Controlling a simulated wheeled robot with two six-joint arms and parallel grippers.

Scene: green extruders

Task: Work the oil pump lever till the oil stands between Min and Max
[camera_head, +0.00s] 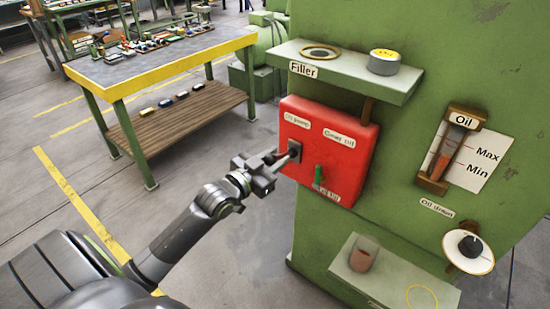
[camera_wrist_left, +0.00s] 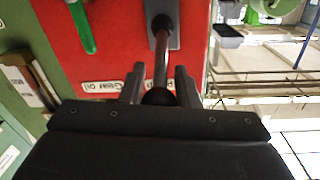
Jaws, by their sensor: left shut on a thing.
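The red panel (camera_head: 340,135) on the green machine carries the oil pump lever (camera_head: 293,152), a dark rod in a grey plate under the "Oil pump" label. My left gripper (camera_head: 274,160) is shut on the lever's outer end. In the left wrist view the lever (camera_wrist_left: 161,55) runs out from its slot, and its dark knob (camera_wrist_left: 157,96) sits between the two fingers. The oil gauge (camera_head: 446,152) is a glass tube beside a white card marked Max and Min. Reddish-brown oil shows in its lower part; its exact level is hard to read. My right gripper is not in view.
A shelf (camera_head: 345,72) with a filler hole and cap (camera_head: 384,61) juts out above. An oil drain knob (camera_head: 469,246) and a low shelf with a glass (camera_head: 363,256) are below. A workbench (camera_head: 165,60) stands behind left.

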